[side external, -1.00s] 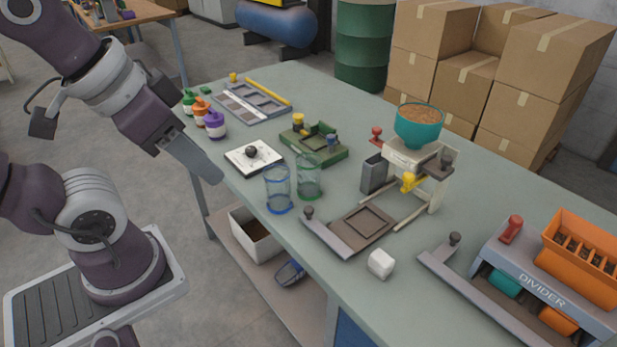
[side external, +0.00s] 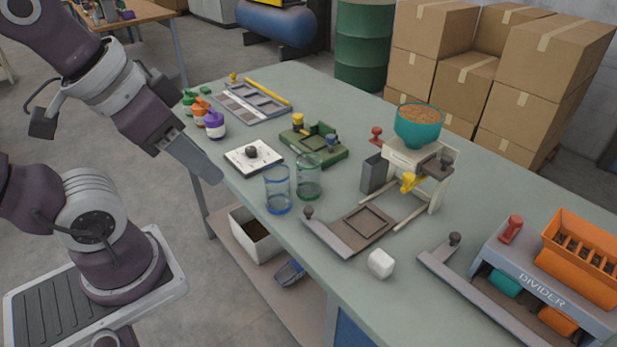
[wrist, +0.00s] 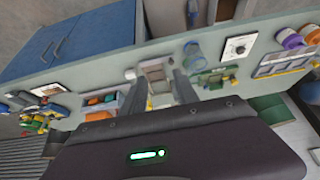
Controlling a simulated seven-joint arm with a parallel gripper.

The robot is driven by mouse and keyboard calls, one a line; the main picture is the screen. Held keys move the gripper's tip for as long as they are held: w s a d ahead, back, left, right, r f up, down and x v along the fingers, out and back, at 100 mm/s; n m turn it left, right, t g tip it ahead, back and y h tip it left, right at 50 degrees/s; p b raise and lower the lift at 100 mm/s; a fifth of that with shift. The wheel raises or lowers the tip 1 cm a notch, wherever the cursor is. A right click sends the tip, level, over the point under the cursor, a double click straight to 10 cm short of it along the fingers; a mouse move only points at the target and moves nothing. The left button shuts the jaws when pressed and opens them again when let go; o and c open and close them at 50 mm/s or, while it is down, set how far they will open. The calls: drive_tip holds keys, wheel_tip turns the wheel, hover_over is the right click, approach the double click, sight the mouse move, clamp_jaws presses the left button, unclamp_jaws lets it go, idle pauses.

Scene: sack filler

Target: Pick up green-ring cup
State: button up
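The green-ring cup (side external: 308,180) is a clear cup with a green ring at its base, standing upright near the table's front edge. The blue-ring cup (side external: 278,193) stands close to its left and slightly nearer the edge. In the wrist view the two clear cups appear close together, with the green one (wrist: 195,62) right of my fingers. My gripper (side external: 215,174) is up and to the left of the cups, apart from them. In the wrist view my gripper (wrist: 160,78) has its two fingers spread, with nothing visible held between them.
A white panel with a black knob (side external: 254,155) and a green fixture (side external: 314,146) lie behind the cups. Colored bottles (side external: 214,125) stand at the left.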

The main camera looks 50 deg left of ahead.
drive_tip(key=o, duration=0.6)
drive_tip(key=m+g, duration=0.6)
drive_tip(key=m, duration=1.1)
hover_over(309, 178)
drive_tip(key=w+a, duration=0.2)
drive_tip(key=a, duration=0.1)
wheel_tip(309, 178, down, 13)
drive_tip(key=f, duration=1.2)
drive_tip(key=shift+s+d, duration=0.1)
drive_tip(key=shift+d, duration=0.2)
